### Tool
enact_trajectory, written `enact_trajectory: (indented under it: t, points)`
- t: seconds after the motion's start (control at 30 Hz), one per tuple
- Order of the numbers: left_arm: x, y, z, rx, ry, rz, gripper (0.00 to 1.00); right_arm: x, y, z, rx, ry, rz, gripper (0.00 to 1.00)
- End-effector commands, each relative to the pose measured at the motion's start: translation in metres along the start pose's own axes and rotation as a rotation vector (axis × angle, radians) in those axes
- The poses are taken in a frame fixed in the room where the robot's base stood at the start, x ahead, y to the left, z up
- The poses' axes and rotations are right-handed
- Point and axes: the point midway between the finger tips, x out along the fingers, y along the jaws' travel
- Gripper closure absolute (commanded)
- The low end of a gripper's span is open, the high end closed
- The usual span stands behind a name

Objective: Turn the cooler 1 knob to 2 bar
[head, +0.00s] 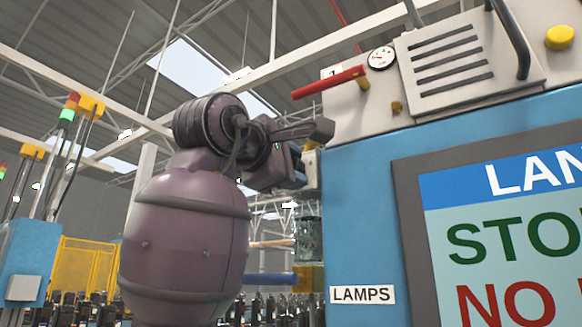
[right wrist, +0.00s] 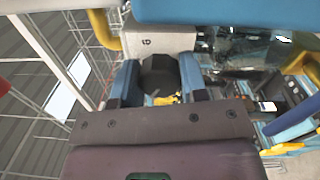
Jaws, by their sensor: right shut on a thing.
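In the right wrist view, a dark rounded knob (right wrist: 158,72) sits between the two blue-grey fingers of my right gripper (right wrist: 159,84). The gripper is shut on it. The knob is in front of a pale block (right wrist: 158,38) with a small dark mark that I cannot read surely. In the head view my right gripper (head: 303,166) is at the left edge of the blue compressor cabinet (head: 362,190), and the knob cannot be made out there. A round white gauge (head: 381,58) is higher up on the pale top; its reading is too small to tell. My left gripper is not in view.
A red handle (head: 330,82) sticks out above my right gripper. A small brass fitting (head: 397,107) and a yellow knob (head: 560,37) are on the cabinet's pale top. A LAMPS label (head: 362,295) and a large sign (head: 500,190) are on the cabinet front.

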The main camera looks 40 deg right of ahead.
Motion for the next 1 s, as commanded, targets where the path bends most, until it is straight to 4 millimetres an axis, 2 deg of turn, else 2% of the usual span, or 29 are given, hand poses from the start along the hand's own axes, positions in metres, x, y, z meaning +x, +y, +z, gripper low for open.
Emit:
enact_trajectory:
  t: [0.27,0.3,0.43,0.77,0.87,1.0]
  points:
    - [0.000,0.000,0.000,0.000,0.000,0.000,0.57,0.000,0.001,0.000,-0.002,0.000,0.002,0.84]
    - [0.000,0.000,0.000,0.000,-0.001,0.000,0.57,0.000,0.001,0.000,-0.002,0.000,0.002,0.54]
    - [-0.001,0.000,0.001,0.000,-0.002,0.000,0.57,0.000,0.001,0.000,-0.001,0.000,0.001,0.35]
    - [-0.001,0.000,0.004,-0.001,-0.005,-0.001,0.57,-0.003,0.000,0.000,0.000,0.000,0.001,0.35]
    - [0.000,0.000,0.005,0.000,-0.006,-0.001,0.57,-0.012,0.000,-0.001,0.000,0.001,0.001,0.35]
    - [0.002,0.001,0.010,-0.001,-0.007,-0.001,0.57,-0.034,-0.001,-0.001,-0.001,0.002,0.003,0.35]
